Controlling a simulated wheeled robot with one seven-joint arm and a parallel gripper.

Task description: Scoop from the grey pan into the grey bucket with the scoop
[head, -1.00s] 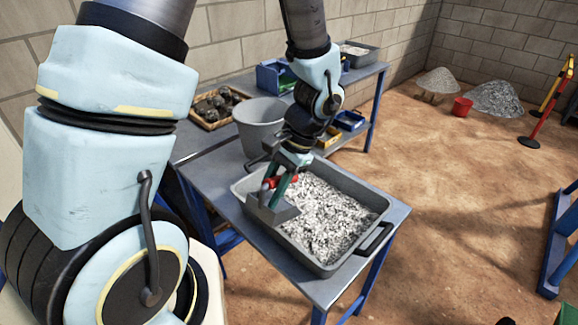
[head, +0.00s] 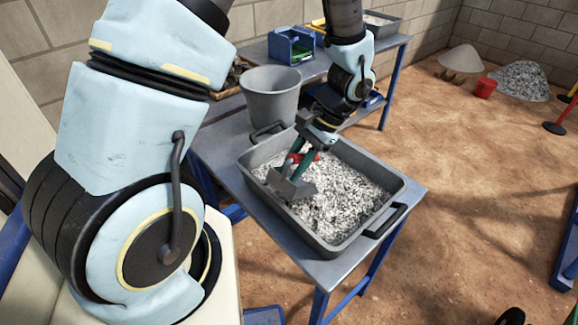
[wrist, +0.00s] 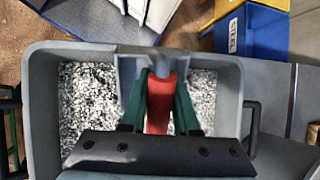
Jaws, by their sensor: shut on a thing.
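The grey pan (head: 352,246) stands on the metal table, holding pale grey gravel (head: 345,205). The grey bucket (head: 271,104) stands upright behind it, close to its back left side. My gripper (head: 304,160) is above the left part of the pan, its green fingers shut on the red handle of the scoop (head: 291,187). The grey scoop head is low over the gravel near the pan's left end; I cannot tell how deep it sits or what it holds. The wrist view shows the red handle (wrist: 160,100) between the fingers and the scoop partly hidden behind them.
A blue bin (head: 291,47) and a grey tray (head: 382,22) stand on the rear table. A red bucket (head: 485,88) and gravel heaps lie on the floor at the back right. The floor right of the table is mostly clear.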

